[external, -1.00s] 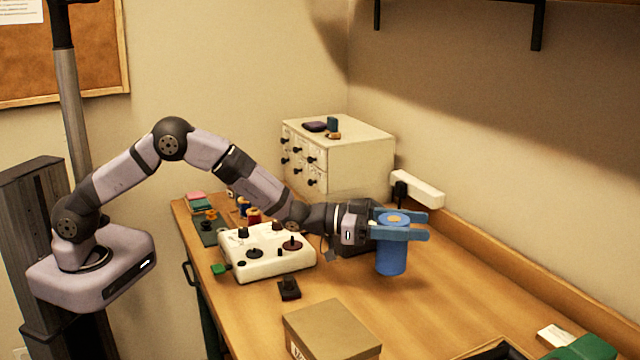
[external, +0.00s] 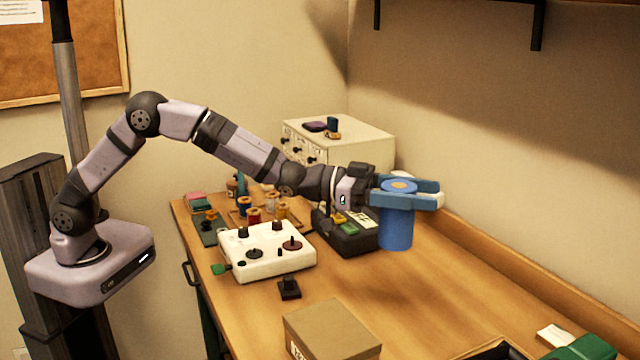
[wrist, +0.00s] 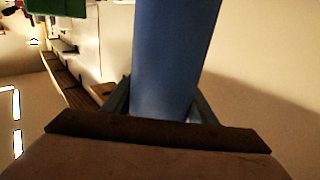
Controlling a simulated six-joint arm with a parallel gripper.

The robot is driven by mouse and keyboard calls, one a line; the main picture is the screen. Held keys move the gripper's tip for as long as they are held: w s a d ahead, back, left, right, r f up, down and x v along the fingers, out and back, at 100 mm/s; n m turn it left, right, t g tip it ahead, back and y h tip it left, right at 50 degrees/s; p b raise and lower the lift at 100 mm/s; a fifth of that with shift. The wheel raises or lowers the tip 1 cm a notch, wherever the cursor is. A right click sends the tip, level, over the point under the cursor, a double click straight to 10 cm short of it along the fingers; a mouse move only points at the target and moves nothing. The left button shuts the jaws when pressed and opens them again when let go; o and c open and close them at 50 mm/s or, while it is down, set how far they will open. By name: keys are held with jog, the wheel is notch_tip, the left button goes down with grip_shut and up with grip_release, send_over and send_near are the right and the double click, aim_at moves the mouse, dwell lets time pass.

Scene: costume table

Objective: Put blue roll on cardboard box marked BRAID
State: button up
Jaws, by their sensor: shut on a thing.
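The blue roll (external: 397,230) is upright in the external view, held near its top between the blue fingers of my gripper (external: 405,194). It appears raised above the table. In the wrist view the blue roll (wrist: 172,60) fills the upper middle, between the fingers. A closed cardboard box (external: 333,330) stands at the front of the table, in the lower middle of the external view. Part of a dark marking shows on its left side, but I cannot read it. My gripper is behind the box and to its right, well apart from it.
A white control box (external: 267,250) with knobs and a black box (external: 345,236) stand left of the roll. A small black object (external: 289,288) lies behind the cardboard box. A dark tray (external: 497,350) and a green object (external: 583,347) are at front right. The table's middle right is clear.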

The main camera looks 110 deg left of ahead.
jog(key=s+d+r+m+h+p, duration=0.2)
jog(key=d+r+h, duration=0.25)
jog(key=d, duration=0.65)
jog(key=s+d+f+m+g+h, duration=0.2)
jog(key=s+d+f+m+h, duration=0.15)
jog(key=s+d, duration=0.4)
notch_tip(320, 180, down, 10)
jog(key=w+d+p, duration=0.1)
jog(key=p, duration=0.1)
jog(key=shift+w+h, duration=0.4)
jog(key=shift+f, duration=0.1)
jog(key=o, duration=1.1)
jog(key=shift+r, duration=0.2)
